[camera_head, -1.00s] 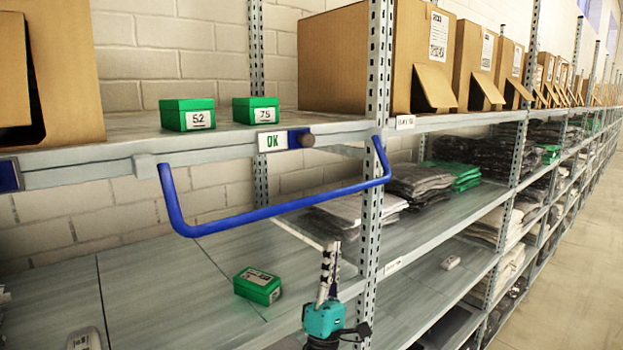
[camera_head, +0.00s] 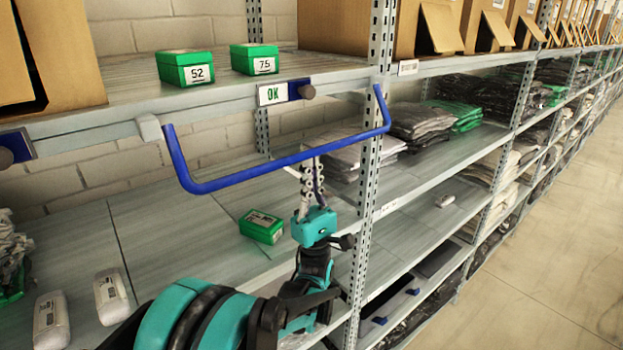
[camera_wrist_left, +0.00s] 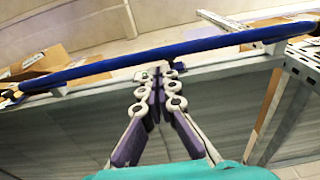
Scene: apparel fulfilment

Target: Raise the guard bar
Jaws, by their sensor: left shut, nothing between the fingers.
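The blue guard bar (camera_head: 262,166) hangs down in front of the shelf edge, its two side arms going up to the upper shelf beam. It also spans the left wrist view (camera_wrist_left: 200,50) from side to side. My left gripper (camera_head: 308,170) is shut and empty, pointing up with its tips just below the bar's long span, right of its middle. In the wrist view the closed fingertips (camera_wrist_left: 157,76) are close to the bar. I cannot tell whether they touch it. My right gripper is not in view.
Two green boxes, "52" (camera_head: 186,70) and "75" (camera_head: 254,58), stand on the upper shelf (camera_head: 120,92) behind an OK sign (camera_head: 272,94). Another green box (camera_head: 261,226) lies on the lower shelf behind my gripper. A perforated upright (camera_head: 370,190) stands close on the right.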

